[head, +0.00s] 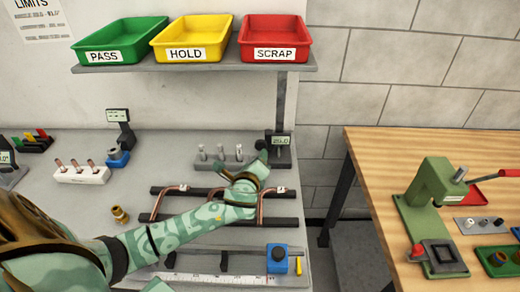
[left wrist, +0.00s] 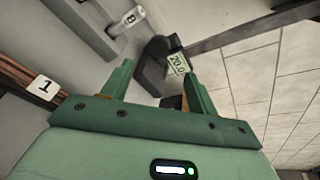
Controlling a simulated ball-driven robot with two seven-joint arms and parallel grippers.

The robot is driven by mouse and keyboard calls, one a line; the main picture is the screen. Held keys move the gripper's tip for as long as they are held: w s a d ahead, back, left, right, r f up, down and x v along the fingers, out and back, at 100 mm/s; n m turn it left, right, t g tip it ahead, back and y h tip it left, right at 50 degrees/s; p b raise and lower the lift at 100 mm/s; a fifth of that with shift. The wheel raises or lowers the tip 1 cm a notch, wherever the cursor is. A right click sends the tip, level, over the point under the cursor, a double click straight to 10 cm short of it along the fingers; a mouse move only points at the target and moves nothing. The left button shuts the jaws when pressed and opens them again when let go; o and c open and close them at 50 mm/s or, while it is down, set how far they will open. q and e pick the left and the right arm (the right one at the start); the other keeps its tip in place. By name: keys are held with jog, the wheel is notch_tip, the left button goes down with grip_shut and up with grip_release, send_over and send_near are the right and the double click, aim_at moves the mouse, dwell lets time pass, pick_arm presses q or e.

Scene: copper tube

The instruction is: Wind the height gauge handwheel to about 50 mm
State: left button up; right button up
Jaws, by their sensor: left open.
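The height gauge (head: 279,155) stands at the back right of the grey bench, a dark base and upright post with a small display that reads about 20.0. In the left wrist view the gauge (left wrist: 150,72) lies just beyond the fingertips, its display (left wrist: 178,63) showing 20.0. My left gripper (head: 261,161) reaches over the bench to the front of the gauge. In the left wrist view my left gripper (left wrist: 158,76) is open, with nothing held between its fingers. A small dark and brown part shows beside the right finger; I cannot tell whether it is the handwheel. My right gripper is not in view.
Copper tubes (head: 160,202) lie on dark rails below my left forearm. A pin block (head: 222,165) stands left of the gauge. A shelf (head: 200,67) with green, yellow and red trays hangs above. A wooden table (head: 385,190) stands right, beyond a gap.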

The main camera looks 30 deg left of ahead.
aim_at(260, 147)
pick_arm(q)
jog(key=b+x, duration=0.2)
jog(key=x, duration=0.7)
jog(key=shift+f, duration=0.15)
jog(key=shift+w+a+f+b, duration=0.1)
jog(key=shift+w+a+b, duration=0.15)
jog(key=shift+w, duration=0.3)
jog(key=c, duration=1)
